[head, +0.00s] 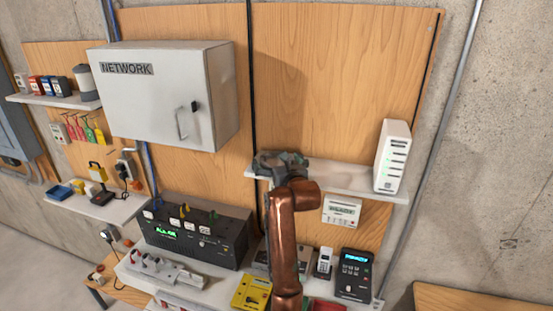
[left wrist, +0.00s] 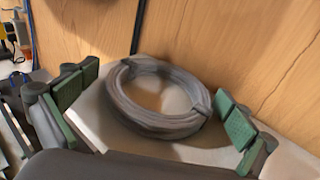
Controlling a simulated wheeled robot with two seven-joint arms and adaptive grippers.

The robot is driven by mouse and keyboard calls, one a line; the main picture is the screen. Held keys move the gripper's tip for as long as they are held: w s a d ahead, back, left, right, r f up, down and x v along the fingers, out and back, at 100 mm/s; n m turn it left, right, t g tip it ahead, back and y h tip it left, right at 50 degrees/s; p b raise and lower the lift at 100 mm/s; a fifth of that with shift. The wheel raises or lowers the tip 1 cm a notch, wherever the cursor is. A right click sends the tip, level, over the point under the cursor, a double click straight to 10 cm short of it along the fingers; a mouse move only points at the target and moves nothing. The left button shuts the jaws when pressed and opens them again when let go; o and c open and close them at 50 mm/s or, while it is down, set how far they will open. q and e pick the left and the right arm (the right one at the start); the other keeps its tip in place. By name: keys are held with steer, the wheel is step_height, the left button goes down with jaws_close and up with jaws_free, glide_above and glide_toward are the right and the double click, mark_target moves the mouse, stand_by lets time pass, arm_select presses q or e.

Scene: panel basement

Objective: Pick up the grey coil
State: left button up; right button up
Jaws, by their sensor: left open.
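The grey coil (left wrist: 158,125) lies flat on a white shelf (left wrist: 92,104) in the left wrist view, close to the wooden back panel. My left gripper (left wrist: 156,103) is open, with one green-padded finger to the left of the coil and one to its right. The fingers appear apart from it. In the head view my left gripper (head: 280,163) is over the left end of the small white shelf (head: 340,178), and the coil is hidden behind it. My right gripper is not in view.
A white router (head: 391,156) stands at the right end of the same shelf. A grey NETWORK cabinet (head: 165,100) hangs to the left. Below are a black panel box (head: 195,234), a yellow meter (head: 251,292) and a black keypad device (head: 353,273).

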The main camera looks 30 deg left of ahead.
arm_select(q)
steer(key=shift+d, duration=0.1)
steer(key=shift+c, duration=0.4)
steer(key=c, duration=1.1)
